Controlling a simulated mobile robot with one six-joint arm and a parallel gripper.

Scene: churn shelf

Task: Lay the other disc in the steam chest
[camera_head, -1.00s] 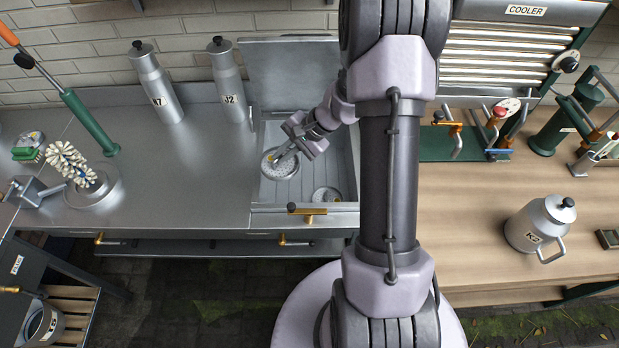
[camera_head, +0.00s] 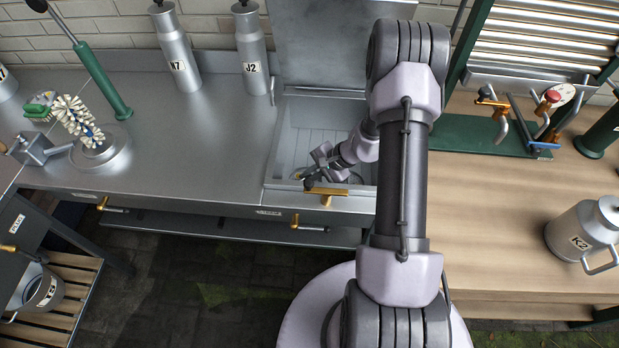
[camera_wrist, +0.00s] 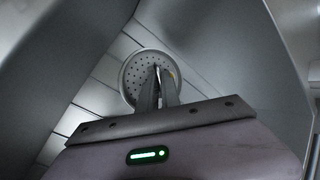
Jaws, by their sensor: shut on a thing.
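The steam chest (camera_head: 305,130) stands open in the steel counter, its lid (camera_head: 325,45) raised at the back. My gripper (camera_head: 318,172) reaches down inside it, near the front wall. In the wrist view my gripper (camera_wrist: 158,88) is shut on the middle of a round perforated disc (camera_wrist: 140,72). In the head view the held disc is mostly hidden by the gripper and the chest's front edge. Another disc on the chest floor (camera_head: 355,177) shows only partly, behind my arm. I cannot tell whether the held disc touches the floor.
Cans K7 (camera_head: 177,55) and J2 (camera_head: 251,55) stand on the counter left of the chest. A brush fixture (camera_head: 90,140) is further left. An orange handle (camera_head: 325,191) sticks out at the chest's front. A wooden bench with can K2 (camera_head: 580,235) is to the right.

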